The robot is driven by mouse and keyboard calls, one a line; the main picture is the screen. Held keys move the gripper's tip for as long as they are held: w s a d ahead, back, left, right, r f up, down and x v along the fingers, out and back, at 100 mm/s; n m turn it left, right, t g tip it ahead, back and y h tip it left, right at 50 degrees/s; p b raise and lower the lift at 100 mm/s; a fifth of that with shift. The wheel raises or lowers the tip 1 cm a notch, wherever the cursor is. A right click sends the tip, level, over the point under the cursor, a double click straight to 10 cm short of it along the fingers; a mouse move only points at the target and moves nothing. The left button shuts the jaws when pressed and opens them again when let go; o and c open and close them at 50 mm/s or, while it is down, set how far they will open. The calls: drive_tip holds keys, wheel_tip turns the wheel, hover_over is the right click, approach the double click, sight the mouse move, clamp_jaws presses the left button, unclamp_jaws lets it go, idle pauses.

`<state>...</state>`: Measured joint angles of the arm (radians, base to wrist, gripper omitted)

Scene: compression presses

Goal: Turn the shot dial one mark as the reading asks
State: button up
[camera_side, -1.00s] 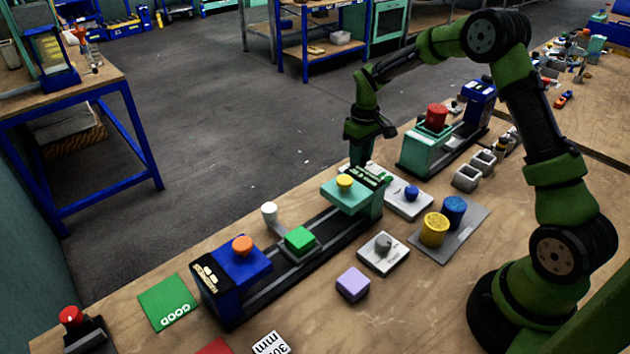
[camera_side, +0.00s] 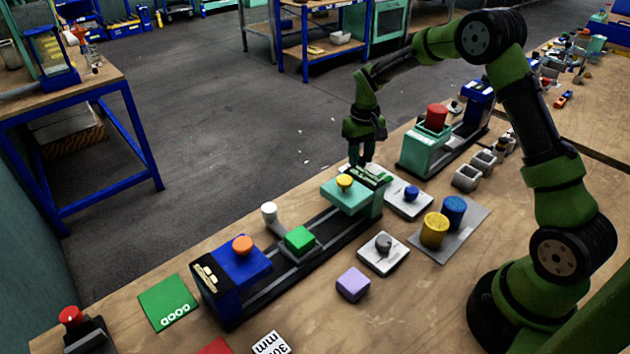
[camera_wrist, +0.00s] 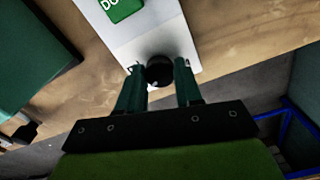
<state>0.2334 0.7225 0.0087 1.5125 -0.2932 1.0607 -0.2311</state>
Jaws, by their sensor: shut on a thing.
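In the wrist view, my gripper (camera_wrist: 160,88) has its two fingers on either side of a round black knob (camera_wrist: 159,70) and is shut on it. The knob stands at the end of a white plate (camera_wrist: 150,42). A green label (camera_wrist: 120,7) with white letters, cut off by the frame edge, lies on that plate. In the side view, my gripper (camera_side: 362,162) points down behind the far end of the near press (camera_side: 362,215); the knob is hidden there. No reading or dial mark is legible.
Two other white plates carry a grey knob (camera_side: 384,243) and a blue knob (camera_side: 411,192). Yellow (camera_side: 434,230) and blue (camera_side: 454,211) cylinders stand on a grey tray. A second press (camera_side: 425,155) stands behind. A lilac block (camera_side: 353,284) and green GOOD mat (camera_side: 167,302) lie in front.

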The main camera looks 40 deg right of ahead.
sight(360, 158)
drive_tip(key=o, duration=1)
drive_tip(key=shift+o, duration=0.2)
drive_tip(key=shift+r, duration=0.1)
wheel_tip(360, 158, up, 17)
drive_tip(key=s+a+r+t, duration=0.1)
drive_tip(key=s+a, duration=0.3)
drive_tip(key=s, duration=0.4)
drive_tip(key=s+a+r+t+y, duration=0.1)
drive_tip(key=s+a+t, duration=0.2)
drive_tip(key=s+a, duration=0.2)
drive_tip(key=s+a+r+m+t+y, duration=0.1)
drive_tip(key=s+a, duration=0.4)
drive_tip(key=s, duration=0.5)
drive_tip(key=shift+s+r+t, duration=0.4)
drive_tip(key=shift+r+t, duration=0.15)
drive_tip(key=shift+t, duration=0.55)
